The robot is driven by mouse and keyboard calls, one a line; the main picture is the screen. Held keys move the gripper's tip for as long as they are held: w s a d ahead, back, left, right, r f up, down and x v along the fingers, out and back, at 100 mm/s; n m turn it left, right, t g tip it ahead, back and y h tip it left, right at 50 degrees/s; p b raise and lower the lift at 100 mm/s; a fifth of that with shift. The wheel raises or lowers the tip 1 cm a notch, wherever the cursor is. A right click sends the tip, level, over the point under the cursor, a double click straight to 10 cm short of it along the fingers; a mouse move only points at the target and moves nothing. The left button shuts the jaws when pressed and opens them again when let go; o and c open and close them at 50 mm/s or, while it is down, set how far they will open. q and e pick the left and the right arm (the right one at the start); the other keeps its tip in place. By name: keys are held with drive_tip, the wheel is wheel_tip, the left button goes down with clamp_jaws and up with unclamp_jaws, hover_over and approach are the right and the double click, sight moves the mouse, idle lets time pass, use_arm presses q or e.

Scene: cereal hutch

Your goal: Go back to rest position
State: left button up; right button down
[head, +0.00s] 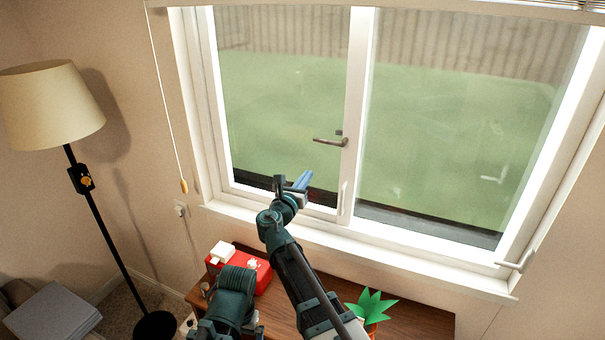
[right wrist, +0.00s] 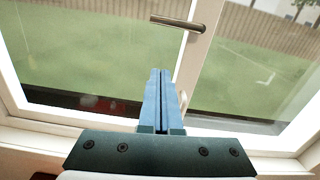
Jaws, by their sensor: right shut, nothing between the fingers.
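My right gripper (head: 304,180) is raised in front of the window in the head view. Its blue fingers are together with nothing between them. In the right wrist view the shut fingers (right wrist: 157,90) point at the window, below a window handle (right wrist: 178,23). The fingers appear apart from the handle. My left gripper does not show in either view.
The window (head: 345,100) has a handle (head: 330,141) on its middle frame. Below it, a wooden table (head: 410,318) holds a red box (head: 263,275) and a green-leaved plant (head: 371,304). A floor lamp (head: 50,105) stands at left. A cord (head: 165,90) hangs beside the window.

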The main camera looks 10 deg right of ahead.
drive_tip(key=s+a+f+m+g+y+b, duration=0.1)
drive_tip(key=s+f+m+g+y+b, duration=0.3)
drive_tip(key=s+f+m+g, duration=1)
drive_tip(key=s+a+f+m+y+b, duration=0.1)
drive_tip(key=s+a+f+m, duration=0.2)
drive_tip(key=s+f+m, duration=0.1)
drive_tip(key=s+a+f+m+g+y+b, duration=0.1)
drive_tip(key=s+a+f+m+y, duration=0.1)
drive_tip(key=s+f, duration=0.4)
drive_tip(key=s+a+f+m+y+b, duration=0.1)
drive_tip(key=s+a+f+m, duration=0.4)
drive_tip(key=s, duration=0.5)
drive_tip(key=shift+f+m+y, duration=0.4)
drive_tip(key=shift+m+y, duration=0.1)
drive_tip(key=shift+m, duration=0.2)
